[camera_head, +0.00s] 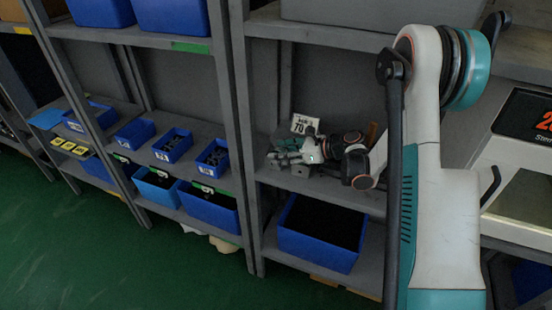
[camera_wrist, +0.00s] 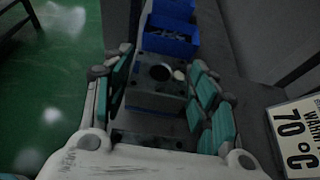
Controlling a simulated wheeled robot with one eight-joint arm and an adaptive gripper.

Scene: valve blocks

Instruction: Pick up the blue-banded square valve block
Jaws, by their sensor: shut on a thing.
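My gripper (camera_wrist: 160,78) shows in the wrist view with teal-padded fingers on both sides of a grey square block. This blue-banded valve block (camera_wrist: 152,101) has a dark round hole in its top and a blue band on the side facing the camera. The fingers are shut on it, and their pads hide its left and right sides. In the head view my gripper (camera_head: 300,155) is low over the middle shelf among grey blocks. The held block cannot be told apart there.
Another grey block (camera_wrist: 150,141) lies nearer the wrist camera. A white 70 °C sign (camera_head: 305,124) stands close behind my gripper and at right in the wrist view (camera_wrist: 297,135). A rack post (camera_head: 243,130) rises to the left. A large blue bin (camera_head: 318,255) sits below.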

